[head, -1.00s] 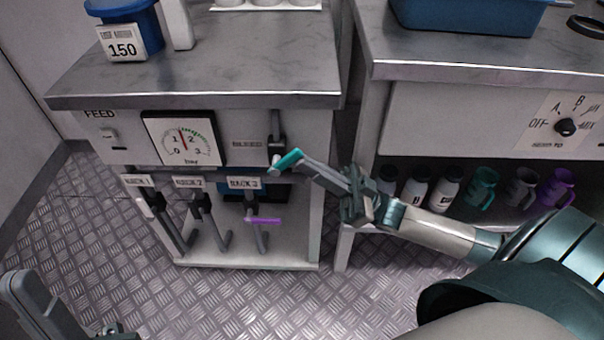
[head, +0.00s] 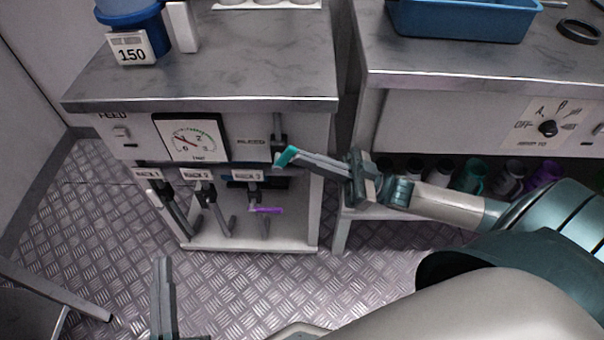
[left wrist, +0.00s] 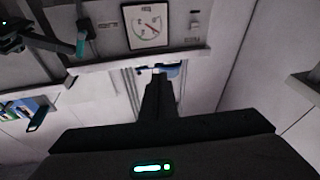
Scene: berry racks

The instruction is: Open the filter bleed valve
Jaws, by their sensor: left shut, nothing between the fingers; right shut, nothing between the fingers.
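The bleed valve (head: 278,128) is on the front panel of the left bench, right of the BLEED label (head: 251,142). Its lever has a teal grip (head: 287,156), which also shows in the left wrist view (left wrist: 82,42). My right gripper (head: 299,159) is shut and empty, its fingertips at the teal grip; I cannot tell whether they touch. The gauge (head: 190,137) has a red needle pointing to the upper left. My left gripper (head: 162,264) is shut and empty, low over the floor; its fingers show in the left wrist view (left wrist: 158,82).
Rack valves hang below the panel; the Rack 3 lever has a purple grip (head: 266,210). A selector knob (head: 548,128) is on the right bench. Bottles and jugs stand on its lower shelf, partly behind my right arm. The floor (head: 230,285) in front is clear.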

